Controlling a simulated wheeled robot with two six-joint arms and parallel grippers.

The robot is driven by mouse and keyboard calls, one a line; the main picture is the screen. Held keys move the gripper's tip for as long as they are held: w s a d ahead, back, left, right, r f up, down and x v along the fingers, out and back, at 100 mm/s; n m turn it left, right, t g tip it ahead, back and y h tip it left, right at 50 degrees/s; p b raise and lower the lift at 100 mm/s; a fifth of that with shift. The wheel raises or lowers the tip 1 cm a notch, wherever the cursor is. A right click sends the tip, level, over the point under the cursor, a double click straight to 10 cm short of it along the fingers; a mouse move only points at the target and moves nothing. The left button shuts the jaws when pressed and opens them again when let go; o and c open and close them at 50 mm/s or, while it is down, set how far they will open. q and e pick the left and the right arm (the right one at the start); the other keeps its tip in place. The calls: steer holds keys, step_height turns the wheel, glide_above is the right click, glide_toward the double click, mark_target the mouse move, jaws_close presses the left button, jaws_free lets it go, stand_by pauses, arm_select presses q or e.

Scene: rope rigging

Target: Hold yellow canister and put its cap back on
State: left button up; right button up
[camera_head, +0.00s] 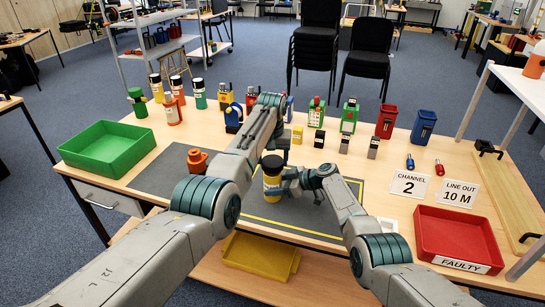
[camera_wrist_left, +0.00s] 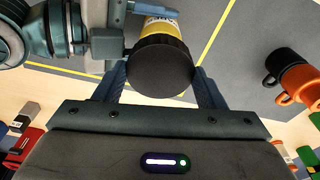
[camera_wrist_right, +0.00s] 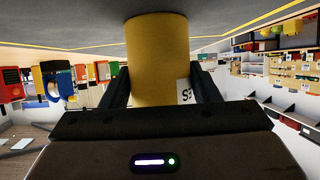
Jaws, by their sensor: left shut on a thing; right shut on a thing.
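The yellow canister (camera_head: 271,181) stands upright over the grey mat in the head view, and its yellow body fills the middle of the right wrist view (camera_wrist_right: 157,62). My right gripper (camera_wrist_right: 160,88) is shut on its body from the side. The black cap (camera_head: 272,162) is at the canister's top and shows as a dark disc in the left wrist view (camera_wrist_left: 160,64). My left gripper (camera_wrist_left: 160,85) is shut on the cap, one finger at each side. The cap lines up with the canister; I cannot tell whether it is fully seated.
An orange part (camera_head: 197,160) sits on the mat to the left. A green tray (camera_head: 108,148) is at the left, a red tray (camera_head: 455,238) at the right. Several canisters and devices stand along the back. A yellow tray (camera_head: 260,256) lies below the table's front edge.

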mark_target(274, 162)
arm_select(q)
steer(key=shift+f, duration=1)
stand_by(0.7)
steer(key=shift+s+a+f, duration=0.1)
steer(key=shift+f, duration=0.4)
arm_select(e)
steer(key=shift+a+r, duration=0.1)
steer(key=shift+r, duration=0.05)
arm_select(q)
steer(key=shift+f, duration=0.25)
arm_select(e)
steer(key=shift+s+r, duration=0.1)
arm_select(q)
steer(key=shift+c, duration=0.3)
arm_select(e)
steer(key=shift+w, duration=0.2)
arm_select(q)
steer(key=shift+d+r, duration=0.2)
steer(key=shift+d, duration=0.1)
arm_select(e)
steer(key=shift+s+f, duration=0.1)
steer(key=shift+f, duration=0.1)
